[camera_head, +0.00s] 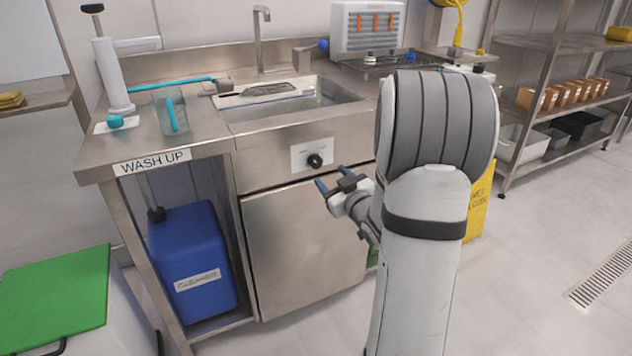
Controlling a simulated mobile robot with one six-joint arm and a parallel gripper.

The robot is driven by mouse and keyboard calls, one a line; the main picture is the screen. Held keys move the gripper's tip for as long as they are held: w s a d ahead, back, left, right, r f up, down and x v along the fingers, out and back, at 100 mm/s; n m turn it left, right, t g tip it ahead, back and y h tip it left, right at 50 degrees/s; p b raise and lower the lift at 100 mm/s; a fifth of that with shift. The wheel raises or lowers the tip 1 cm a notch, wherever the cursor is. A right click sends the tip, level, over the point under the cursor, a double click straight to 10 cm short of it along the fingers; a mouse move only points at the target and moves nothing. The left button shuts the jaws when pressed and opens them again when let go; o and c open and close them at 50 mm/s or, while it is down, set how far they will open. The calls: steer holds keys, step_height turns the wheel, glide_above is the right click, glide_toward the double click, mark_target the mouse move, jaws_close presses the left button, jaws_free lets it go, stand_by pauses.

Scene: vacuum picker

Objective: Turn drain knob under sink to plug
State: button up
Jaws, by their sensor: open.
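The drain knob (314,160) is a small black round knob on a white label plate. It sits on the steel front panel under the sink (284,104). My gripper (331,187) is just below and to the right of the knob in the picture, with blue fingertips. It is open and empty. It looks apart from the knob, though the exact distance is hard to judge. My own arm hides part of the counter front to the right. The pointer setting on the knob is too small to read.
A steel cabinet door (303,245) lies below the knob. A blue canister (195,255) stands in the open bay at left. The counter holds a glass beaker (171,112) and a white pump (112,70). A yellow sign (479,205) stands behind my arm. Floor at right is clear.

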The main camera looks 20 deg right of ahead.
mark_target(317, 163)
steer(key=shift+w+a+f+b, duration=0.1)
steer(key=shift+w+b, duration=0.5)
steer(key=shift+w, duration=3.25)
steer(key=shift+c, duration=0.5)
